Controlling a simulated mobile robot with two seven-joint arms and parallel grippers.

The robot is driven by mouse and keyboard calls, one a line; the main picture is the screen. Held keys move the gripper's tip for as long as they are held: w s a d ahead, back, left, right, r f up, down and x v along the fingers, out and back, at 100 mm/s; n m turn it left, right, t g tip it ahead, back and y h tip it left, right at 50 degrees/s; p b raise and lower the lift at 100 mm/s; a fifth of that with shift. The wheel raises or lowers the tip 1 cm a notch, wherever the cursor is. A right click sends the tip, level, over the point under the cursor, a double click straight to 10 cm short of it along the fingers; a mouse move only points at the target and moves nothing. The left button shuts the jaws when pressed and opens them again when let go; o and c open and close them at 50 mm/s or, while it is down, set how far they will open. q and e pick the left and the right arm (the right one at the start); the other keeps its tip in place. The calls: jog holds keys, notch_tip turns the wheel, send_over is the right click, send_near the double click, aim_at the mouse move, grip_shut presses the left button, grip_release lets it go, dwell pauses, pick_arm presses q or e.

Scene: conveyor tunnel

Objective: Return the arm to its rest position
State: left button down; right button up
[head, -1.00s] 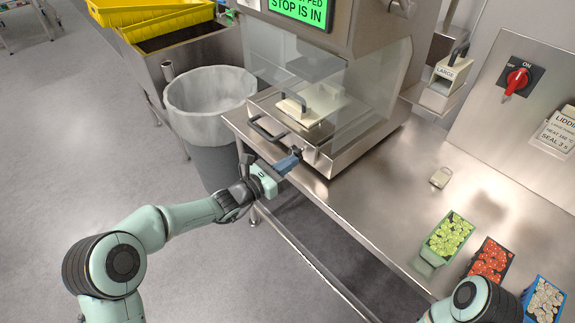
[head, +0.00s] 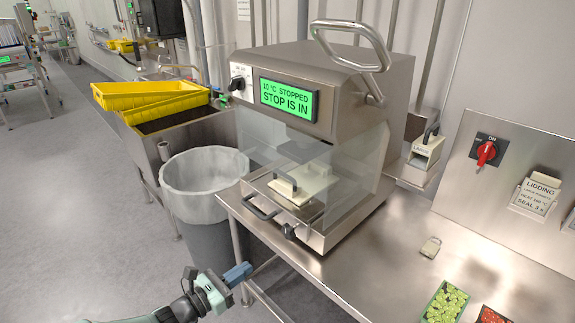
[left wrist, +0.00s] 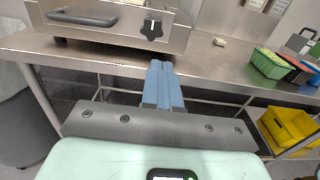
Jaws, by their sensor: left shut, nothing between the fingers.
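My left gripper (head: 238,275) is at the lower left of the head view, in front of the steel bench edge and below the sealing machine's drawer. Its blue fingers are together with nothing between them. In the left wrist view the shut fingers (left wrist: 163,85) point toward the bench edge and stay apart from it. My right gripper is not in view.
A lined bin (head: 205,170) stands left of the bench. Yellow trays (head: 150,97) rest on a sink behind it. Floor at left is clear.

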pick_arm(q)
jog(key=s+d+f+m+g+y+p, duration=0.2)
jog(key=s+f+m+g+p, duration=0.3)
jog(key=s+f, duration=0.5)
jog(key=s+d+f+m+g+y+p, duration=0.2)
jog(key=s+d+f+m+g, duration=0.15)
jog(key=s+f+g, duration=0.55)
jog(key=s+a+f+m+y+p, duration=0.1)
jog(key=s+f+m+y+p, duration=0.1)
jog(key=s+m+p, duration=0.2)
jog(key=s+a+f+m+y+p, duration=0.1)
jog(key=s+f+m+y+p, duration=0.1)
jog(key=s+m, duration=0.9)
jog(key=shift+s+f+g+p, duration=0.3)
jog(key=shift+s+f+p, duration=0.2)
jog(key=shift+s+p, duration=0.35)
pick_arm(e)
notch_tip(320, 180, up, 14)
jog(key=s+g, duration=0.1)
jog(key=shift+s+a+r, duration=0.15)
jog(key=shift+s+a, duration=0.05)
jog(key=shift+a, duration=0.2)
pick_arm(q)
jog(key=shift+a, duration=0.1)
